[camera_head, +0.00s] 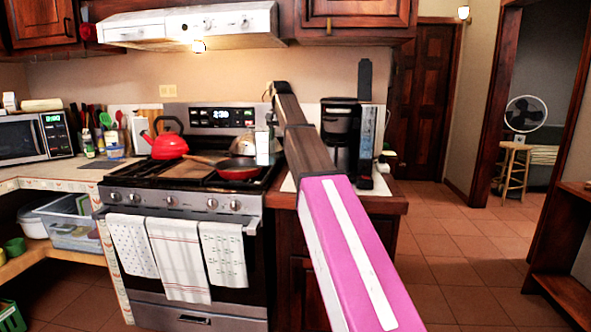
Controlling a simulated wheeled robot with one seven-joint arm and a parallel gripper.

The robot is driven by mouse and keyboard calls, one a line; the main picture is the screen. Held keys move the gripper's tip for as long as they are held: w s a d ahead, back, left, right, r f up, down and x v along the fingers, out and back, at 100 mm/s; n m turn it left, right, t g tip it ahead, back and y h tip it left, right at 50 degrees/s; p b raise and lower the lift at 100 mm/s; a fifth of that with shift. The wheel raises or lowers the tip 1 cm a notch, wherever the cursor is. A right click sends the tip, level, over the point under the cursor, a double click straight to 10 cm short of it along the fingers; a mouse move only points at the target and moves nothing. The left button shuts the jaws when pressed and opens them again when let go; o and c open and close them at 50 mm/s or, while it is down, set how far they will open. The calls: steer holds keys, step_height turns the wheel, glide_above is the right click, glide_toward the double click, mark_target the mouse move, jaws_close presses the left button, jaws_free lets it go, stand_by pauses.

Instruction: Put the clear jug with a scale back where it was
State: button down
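My arm reaches from the bottom right up toward the back right of the stove. My gripper (271,105) is at its far end, small and partly hidden by my own arm, above the right side of the stove. I cannot tell whether its fingers are open or shut. A small pale, see-through-looking object (263,148) shows just below it, by the right edge of the stove top. It may be the clear jug, but no scale can be read at this size. I cannot tell whether it touches the gripper or a surface.
A red kettle (168,138) and a red pan (238,170) stand on the stove (190,200). A black coffee maker (340,122) stands on the right counter. A range hood (190,25) hangs above. A clear bin (72,222) sits on the left shelf.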

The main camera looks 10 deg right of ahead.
steer(key=w+d+f, duration=0.1)
steer(key=d+f, duration=0.8)
steer(key=f, duration=0.1)
steer(key=shift+w+d, duration=0.35)
steer(key=shift+w, duration=0.05)
steer(key=shift+c, duration=2)
jaws_free()
steer(key=shift+f, duration=0.1)
step_height(320, 180, up, 8)
steer(key=shift+f, duration=0.1)
